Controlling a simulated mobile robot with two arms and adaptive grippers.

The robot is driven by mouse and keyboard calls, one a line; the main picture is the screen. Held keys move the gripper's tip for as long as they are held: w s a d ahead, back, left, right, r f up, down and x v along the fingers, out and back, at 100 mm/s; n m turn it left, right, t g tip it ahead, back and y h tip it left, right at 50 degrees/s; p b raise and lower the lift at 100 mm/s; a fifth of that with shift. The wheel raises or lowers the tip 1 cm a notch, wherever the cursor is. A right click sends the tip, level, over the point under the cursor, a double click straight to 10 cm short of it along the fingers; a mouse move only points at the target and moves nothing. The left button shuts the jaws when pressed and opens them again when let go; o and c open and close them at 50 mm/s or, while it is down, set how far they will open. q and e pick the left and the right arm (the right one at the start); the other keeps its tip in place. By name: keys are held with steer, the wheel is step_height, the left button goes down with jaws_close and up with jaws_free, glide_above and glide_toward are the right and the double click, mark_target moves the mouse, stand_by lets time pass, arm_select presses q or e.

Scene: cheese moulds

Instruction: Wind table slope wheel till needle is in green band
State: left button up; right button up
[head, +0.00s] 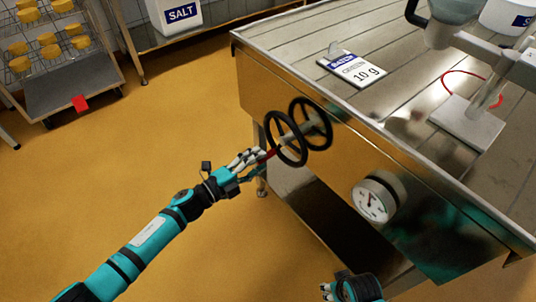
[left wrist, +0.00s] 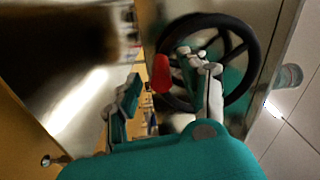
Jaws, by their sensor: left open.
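The black slope wheel (head: 274,133) sits on the side of the metal table (head: 290,45); a second ring behind it looks like its reflection in the shiny panel. Its red handle (head: 269,154) sticks out on the lower left. My left gripper (head: 257,157) is open, its fingers close beside the red handle. In the left wrist view the handle (left wrist: 160,74) shows between the open fingers (left wrist: 165,85), the wheel (left wrist: 250,60) behind; contact is unclear. The round white gauge (head: 370,200) has a dark needle with some red; no green band can be made out. My right gripper (head: 328,290) is at the bottom edge.
On the table lie a salt card reading 10 g (head: 352,68) and a white stand (head: 468,122) with a red cord (head: 462,72). A cheese rack trolley (head: 75,85) stands at the upper left. The yellow floor left of the table is clear.

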arm_select(q)
steer(key=v, duration=0.7)
stand_by(0.3)
steer(key=s+a+f+n+t+y, duration=0.2)
steer(key=a+f+n+y, duration=0.75)
steer(key=n, duration=0.55)
steer(key=s+a+f+n+g+y, duration=0.3)
steer(key=s+f+n+g+y, duration=0.25)
steer(key=s+f, duration=0.45)
steer(key=s+a+f+n+g+p, duration=0.1)
steer(key=s+f+g+p, duration=0.1)
steer(key=s+p, duration=0.4)
steer(key=s+a+f+n+g+p, duration=0.1)
steer(key=s+p, duration=0.5)
steer(key=s, duration=0.9)
steer(key=s+a+f+n+g+p, duration=0.2)
steer(key=s+f+p, duration=0.3)
steer(key=s, duration=0.6)
steer(key=shift+a+f+g+p, duration=0.3)
steer(key=shift+f+g+p, duration=0.1)
steer(key=shift+g+p, duration=0.15)
arm_select(e)
steer(key=s+d+f+g, duration=0.1)
steer(key=s+f, duration=0.2)
steer(key=s, duration=0.6)
steer(key=s+d+f, duration=0.2)
steer(key=s+f, duration=0.1)
steer(key=s, duration=0.7)
steer(key=shift+s+d+g, duration=0.15)
steer(key=shift+g, duration=0.25)
